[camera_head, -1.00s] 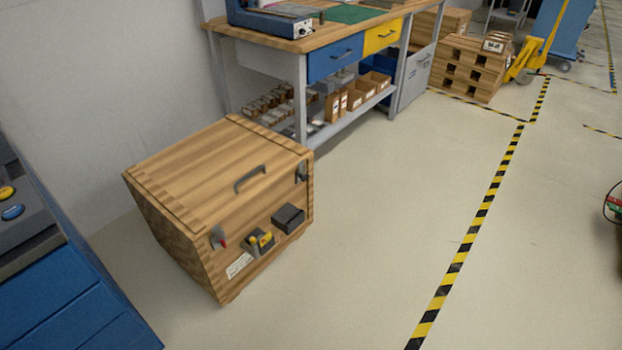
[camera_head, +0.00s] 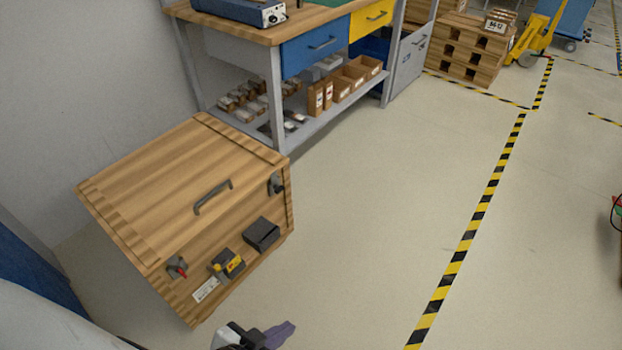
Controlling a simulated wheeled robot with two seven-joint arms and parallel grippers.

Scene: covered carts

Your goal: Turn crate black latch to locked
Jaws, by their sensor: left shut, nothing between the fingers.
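The wooden crate (camera_head: 150,205) stands on the floor at the left, its lid down. The black latch (camera_head: 276,184) sits at the top right of its front face, near the lid edge. A second latch with a red tip (camera_head: 177,267) is at the left of the front face. A grey handle (camera_head: 212,197) lies between them. My left gripper (camera_head: 282,332) is at the bottom edge, in front of and below the crate, apart from it. It is shut and empty. My right gripper is out of view.
A black box (camera_head: 262,234) and a yellow-and-black device (camera_head: 227,264) stick out from the crate's front. A workbench (camera_head: 270,34) stands close behind the crate. The floor to the right is clear up to the striped tape (camera_head: 465,240).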

